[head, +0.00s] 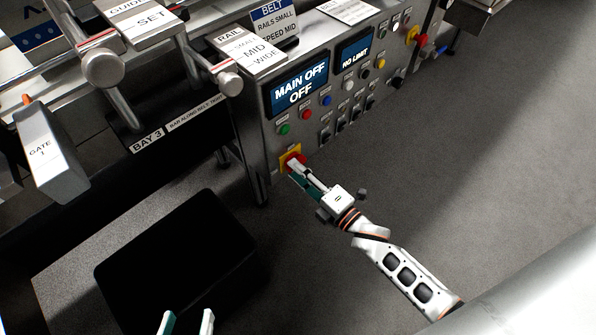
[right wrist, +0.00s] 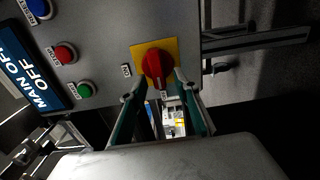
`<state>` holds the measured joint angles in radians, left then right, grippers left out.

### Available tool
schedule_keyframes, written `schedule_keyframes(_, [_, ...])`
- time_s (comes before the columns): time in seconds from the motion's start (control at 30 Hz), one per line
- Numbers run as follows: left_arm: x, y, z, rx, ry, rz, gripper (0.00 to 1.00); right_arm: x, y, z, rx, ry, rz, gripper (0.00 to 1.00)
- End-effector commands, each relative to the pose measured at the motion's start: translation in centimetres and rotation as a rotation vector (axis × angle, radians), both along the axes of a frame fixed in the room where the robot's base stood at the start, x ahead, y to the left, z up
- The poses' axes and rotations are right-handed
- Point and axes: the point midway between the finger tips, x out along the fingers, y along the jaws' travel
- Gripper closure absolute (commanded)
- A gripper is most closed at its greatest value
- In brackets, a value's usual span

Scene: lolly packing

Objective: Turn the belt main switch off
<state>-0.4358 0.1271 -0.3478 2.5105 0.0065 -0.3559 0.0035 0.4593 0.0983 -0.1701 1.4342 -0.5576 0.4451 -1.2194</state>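The belt main switch is a red rotary knob on a yellow plate (head: 291,161), low on the panel's left corner. In the right wrist view the red knob (right wrist: 157,68) has its grip roughly upright. The panel display (head: 299,86) reads "MAIN OFF" and "OFF". My right gripper (head: 297,171) is at the switch. In the right wrist view its fingers (right wrist: 161,88) are apart, one to either side of the knob's lower part; I cannot tell whether they touch it. My left gripper (head: 187,322) is open and empty at the bottom edge, far from the switch.
Green (head: 285,129), red (head: 307,114) and blue (head: 327,100) buttons sit above the switch. A second display (head: 355,53) reads "NO LIMIT". Another red knob on yellow (head: 413,36) is at the panel's far end. A black bin (head: 180,255) lies below left. The floor at right is clear.

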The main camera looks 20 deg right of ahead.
Motion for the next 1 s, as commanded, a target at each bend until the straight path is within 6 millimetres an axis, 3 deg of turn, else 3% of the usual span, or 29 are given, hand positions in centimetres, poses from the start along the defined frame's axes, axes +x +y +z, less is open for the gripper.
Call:
schedule_keyframes(0.33, [-0.1, 0.0, -0.1, -0.001, 0.003, 0.001, 0.60, -0.8, -0.3, 0.0, 0.001, 0.000, 0.000, 0.69])
schedule_keyframes(0.8, [0.1, 0.0, 0.0, 0.001, -0.002, -0.001, 0.60, -9.1, -3.3, 0.0, -0.001, 0.002, -0.001, 0.69])
schedule_keyframes(1.0, [0.1, 0.0, 0.0, 0.001, -0.002, -0.001, 0.60, -10.9, -4.0, 0.0, 0.000, 0.000, 0.000, 0.69])
